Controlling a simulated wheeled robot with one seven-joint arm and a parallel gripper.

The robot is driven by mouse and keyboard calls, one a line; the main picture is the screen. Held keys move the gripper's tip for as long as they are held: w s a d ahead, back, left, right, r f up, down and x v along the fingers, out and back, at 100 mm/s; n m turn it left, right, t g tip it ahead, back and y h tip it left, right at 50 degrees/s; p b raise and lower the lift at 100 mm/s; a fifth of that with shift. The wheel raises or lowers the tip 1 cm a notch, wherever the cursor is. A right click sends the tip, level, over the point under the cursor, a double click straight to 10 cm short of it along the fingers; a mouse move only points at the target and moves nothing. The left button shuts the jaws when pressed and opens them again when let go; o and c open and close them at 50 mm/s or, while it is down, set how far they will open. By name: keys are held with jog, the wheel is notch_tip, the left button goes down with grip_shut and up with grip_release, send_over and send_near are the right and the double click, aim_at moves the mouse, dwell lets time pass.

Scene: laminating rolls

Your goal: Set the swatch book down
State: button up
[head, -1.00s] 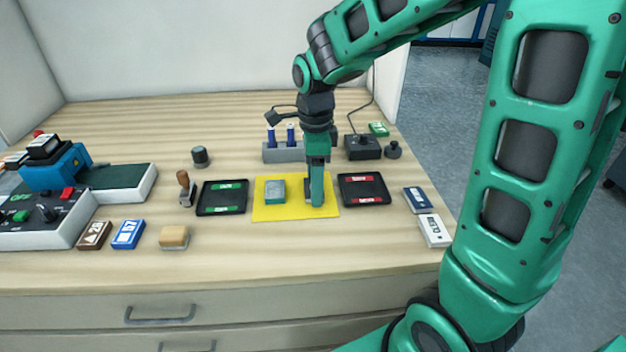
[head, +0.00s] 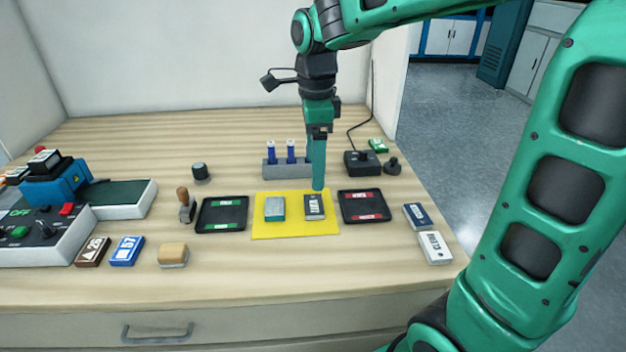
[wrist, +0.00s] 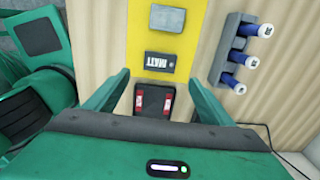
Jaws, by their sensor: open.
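The swatch book (head: 314,206), a dark block with a white label that reads MATT in the wrist view (wrist: 159,65), lies flat on the right part of the yellow mat (head: 295,230). A grey-and-teal block (head: 275,208) lies beside it on the mat, to its left and apart. My gripper (head: 318,188) is above the swatch book, clear of it and empty. In the wrist view its two fingers (wrist: 157,76) are spread wide apart, with nothing between them.
A black tray with green labels (head: 221,214) stands left of the mat, and one with red labels (head: 364,206) stands right. Behind are a grey rack with blue tubes (head: 284,169) and a corded black box (head: 361,164). Small labelled blocks (head: 435,247) lie at the right edge.

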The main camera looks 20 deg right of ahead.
jog(key=s+d+f+n, duration=0.2)
jog(key=s+d+n, duration=0.3)
jog(key=s, duration=0.2)
jog(key=s+d+f+n, duration=0.2)
jog(key=s+d+n, duration=0.3)
jog(key=s, duration=0.3)
jog(key=s+d+f+n, duration=0.2)
jog(key=s+d+n, duration=0.3)
jog(key=s, duration=0.3)
jog(key=shift+s+d+f, duration=0.1)
jog(key=shift+d+f, duration=0.2)
jog(key=shift+d, duration=0.5)
